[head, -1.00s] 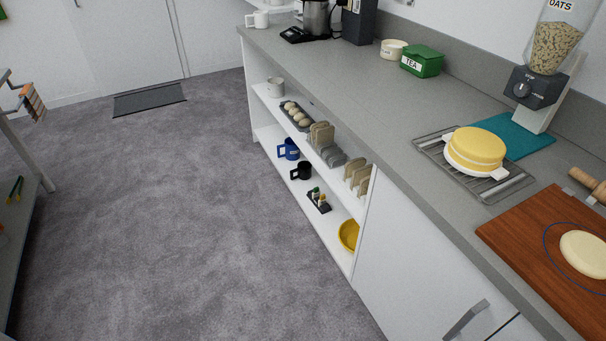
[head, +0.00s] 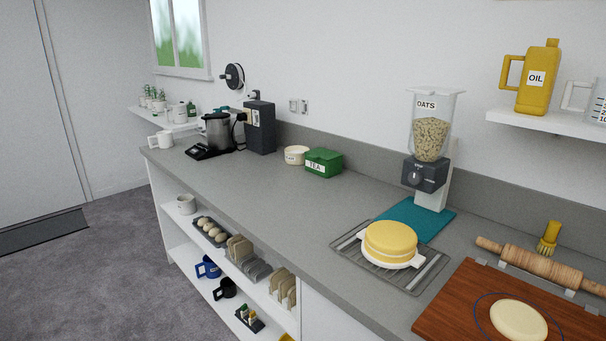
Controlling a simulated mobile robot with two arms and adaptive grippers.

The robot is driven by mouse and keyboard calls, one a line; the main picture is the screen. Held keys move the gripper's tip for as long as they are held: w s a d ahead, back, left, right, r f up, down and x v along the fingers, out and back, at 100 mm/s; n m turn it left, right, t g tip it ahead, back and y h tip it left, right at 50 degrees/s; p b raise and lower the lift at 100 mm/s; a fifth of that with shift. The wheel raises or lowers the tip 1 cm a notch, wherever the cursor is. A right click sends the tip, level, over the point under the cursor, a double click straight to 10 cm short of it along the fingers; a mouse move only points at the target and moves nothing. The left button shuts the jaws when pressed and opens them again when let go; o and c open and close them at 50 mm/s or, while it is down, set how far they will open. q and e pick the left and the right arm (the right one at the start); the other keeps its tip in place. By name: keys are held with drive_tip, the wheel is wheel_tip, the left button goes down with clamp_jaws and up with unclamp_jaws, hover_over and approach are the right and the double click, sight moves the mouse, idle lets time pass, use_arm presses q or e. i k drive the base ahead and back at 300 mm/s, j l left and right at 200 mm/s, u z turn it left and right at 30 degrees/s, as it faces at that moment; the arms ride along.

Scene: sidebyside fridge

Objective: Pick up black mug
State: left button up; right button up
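The black mug (head: 225,288) stands on the lower open shelf under the grey counter in the head view. A blue mug (head: 208,267) is just behind it on the same shelf, to its left in the picture. A small dark tray with little bottles (head: 249,319) is in front of it, towards the bottom of the picture. Neither of my grippers shows in the head view.
The counter (head: 258,206) overhangs the shelves. The upper shelf holds an egg tray (head: 211,232), toast racks (head: 248,260) and a white mug (head: 186,204). A cake (head: 390,243) and a wooden board (head: 450,309) are on the counter. The carpet (head: 110,285) beside the shelves is clear.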

sight(229, 288)
drive_tip(key=i+j+z, duration=0.3)
drive_tip(key=i+j, duration=0.15)
drive_tip(key=j, duration=0.15)
drive_tip(key=i+j+z, duration=0.15)
drive_tip(key=j, duration=0.2)
drive_tip(key=i+j+z, duration=0.1)
drive_tip(key=j, duration=0.3)
drive_tip(key=i+j+z, duration=0.15)
drive_tip(key=i+j, duration=0.15)
